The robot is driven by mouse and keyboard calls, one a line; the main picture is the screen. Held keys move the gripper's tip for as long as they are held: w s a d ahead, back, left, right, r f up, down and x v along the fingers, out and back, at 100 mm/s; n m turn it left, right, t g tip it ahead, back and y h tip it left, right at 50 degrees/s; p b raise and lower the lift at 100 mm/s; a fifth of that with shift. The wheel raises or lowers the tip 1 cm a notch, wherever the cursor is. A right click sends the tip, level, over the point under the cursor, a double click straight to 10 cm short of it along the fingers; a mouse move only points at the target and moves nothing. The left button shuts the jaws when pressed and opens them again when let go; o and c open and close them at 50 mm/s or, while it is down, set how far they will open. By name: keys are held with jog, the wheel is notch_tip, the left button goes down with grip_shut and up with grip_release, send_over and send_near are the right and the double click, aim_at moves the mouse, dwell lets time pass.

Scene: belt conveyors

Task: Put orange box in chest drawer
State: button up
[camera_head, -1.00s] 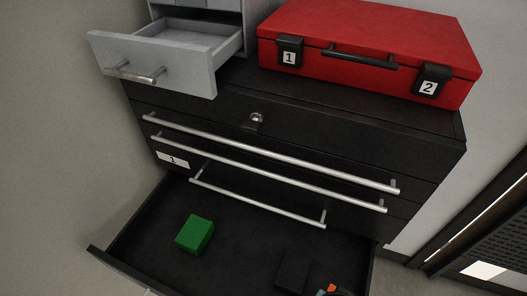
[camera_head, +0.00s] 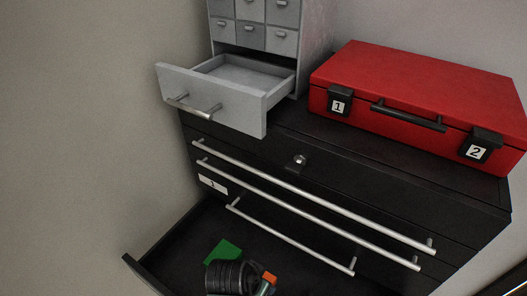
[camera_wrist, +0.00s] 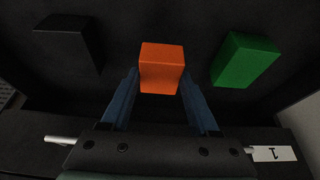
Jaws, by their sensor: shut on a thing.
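The orange box (camera_wrist: 161,66) is between the two blue fingers of my gripper (camera_wrist: 160,82), which is shut on it. In the head view the orange box (camera_head: 269,277) shows small at the bottom, beside my dark wrist, with my gripper (camera_head: 265,284) partly cut off. It is over the open bottom drawer (camera_head: 180,245) of the black chest (camera_head: 350,185). A green box (camera_head: 222,250) lies in that drawer, partly hidden by my wrist; in the wrist view it is to the right (camera_wrist: 245,61).
A black box (camera_wrist: 70,40) lies at left in the wrist view. On the chest top stand a small grey cabinet (camera_head: 315,50) with an open drawer (camera_head: 210,97), and a red case (camera_head: 420,90). Long silver handles (camera_head: 310,200) stick out from the chest front.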

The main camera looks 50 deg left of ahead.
jog(key=shift+f, duration=2.75)
jog(key=shift+f, duration=0.2)
jog(key=o, duration=1.4)
jog(key=shift+r, duration=0.2)
jog(key=v, duration=1.2)
jog(key=shift+s+d+f, duration=0.1)
